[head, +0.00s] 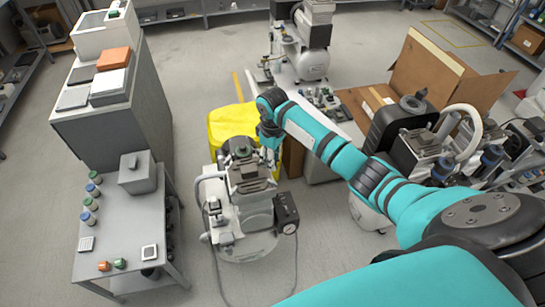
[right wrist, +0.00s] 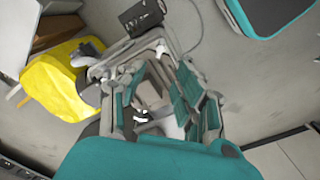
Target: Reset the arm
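My right arm reaches in from the lower right of the head view. Its gripper (head: 269,150) points down beside the top of a grey and white dental compressor (head: 250,178) in the middle of the floor. In the right wrist view the two fingers of my right gripper (right wrist: 157,85) stand apart, with compressor parts showing behind and between them. I see nothing held, and whether a finger touches the compressor cannot be told. My left gripper is not in view.
A yellow bin (head: 228,122) stands just behind the compressor. A grey side table (head: 120,222) with jars and a grey box is at left. An open cardboard box (head: 430,72) and more compressors crowd the right. A hose trails on the floor.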

